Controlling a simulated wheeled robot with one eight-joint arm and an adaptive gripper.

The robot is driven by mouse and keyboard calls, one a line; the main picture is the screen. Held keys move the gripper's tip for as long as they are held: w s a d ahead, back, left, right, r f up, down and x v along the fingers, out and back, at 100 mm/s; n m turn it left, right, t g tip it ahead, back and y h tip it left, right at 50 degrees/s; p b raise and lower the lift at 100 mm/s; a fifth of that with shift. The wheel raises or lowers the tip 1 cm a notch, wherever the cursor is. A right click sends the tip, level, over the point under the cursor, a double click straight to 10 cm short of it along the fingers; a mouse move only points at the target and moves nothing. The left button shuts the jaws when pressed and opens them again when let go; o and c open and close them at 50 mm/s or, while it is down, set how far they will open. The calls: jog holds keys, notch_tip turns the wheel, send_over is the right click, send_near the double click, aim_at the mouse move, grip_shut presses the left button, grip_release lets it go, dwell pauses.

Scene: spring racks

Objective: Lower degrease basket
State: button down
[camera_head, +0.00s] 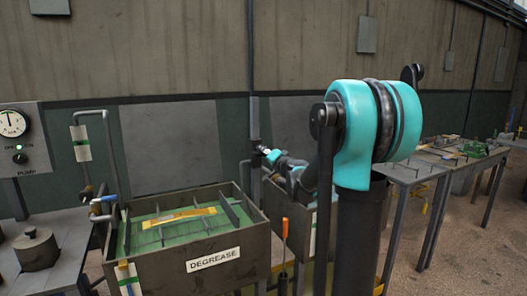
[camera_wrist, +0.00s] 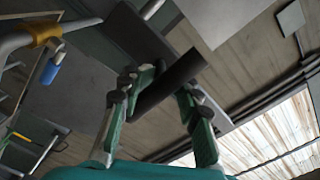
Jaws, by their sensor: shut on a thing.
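The open grey tank labelled DEGREASE (camera_head: 170,266) stands at the lower left in the head view. Green liquid shows inside it, with dark dividers and thin bars of what looks like the basket (camera_head: 233,213) near the rim. A long yellow piece (camera_head: 180,217) lies across it. I cannot tell how deep the basket sits. My gripper (camera_head: 260,150) is beyond the tank's right back corner, beside a dark upright post (camera_head: 254,118).
A pipe with a blue-handled valve (camera_head: 104,199) stands left of the tank. A gauge panel (camera_head: 20,140) and a lidded pot (camera_head: 37,250) are farther left. An orange-handled tool (camera_head: 285,230) stands at the tank's right. Work tables (camera_head: 405,172) stand at the right.

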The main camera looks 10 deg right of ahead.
notch_tip(320, 180, down, 15)
jog(key=shift+s, duration=0.15)
dwell(0.4)
jog(key=c, duration=1.1)
grip_release()
jog(key=v, duration=1.1)
jog(key=shift+s, duration=0.35)
jog(key=shift+d, duration=0.1)
